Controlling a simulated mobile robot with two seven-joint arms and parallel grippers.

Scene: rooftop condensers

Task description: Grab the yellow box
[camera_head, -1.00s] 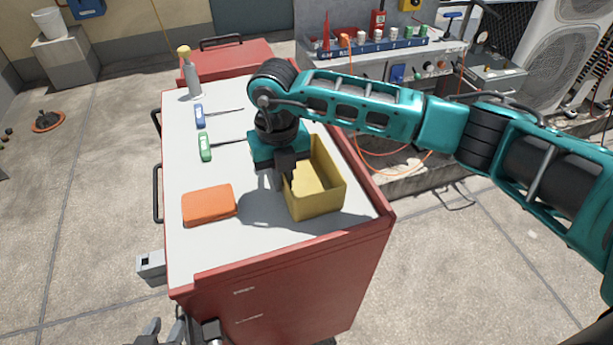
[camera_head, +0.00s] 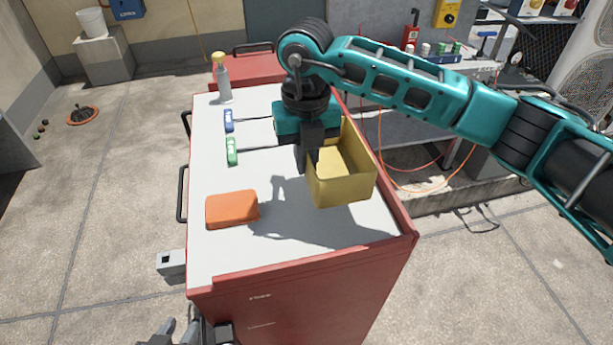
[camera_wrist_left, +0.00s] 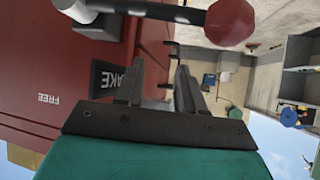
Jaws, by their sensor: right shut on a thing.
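The yellow box (camera_head: 345,187) is an open-topped bin at the right side of the red cart's pale top. My right gripper (camera_head: 310,160) comes down from above and is shut on the box's left wall. The box looks raised a little, with its shadow falling on the top to its left and front. My left gripper (camera_head: 176,330) is low at the bottom edge of the head view, in front of the cart. In the left wrist view its two fingers (camera_wrist_left: 160,75) are apart with nothing between them.
On the cart top (camera_head: 300,255) lie an orange block (camera_head: 232,209), a green-handled tool (camera_head: 232,151) and a blue-handled tool (camera_head: 229,120). A yellow-capped bottle (camera_head: 223,82) stands at the back left. The top's front part is clear. A red knob (camera_wrist_left: 230,21) is close to my left gripper.

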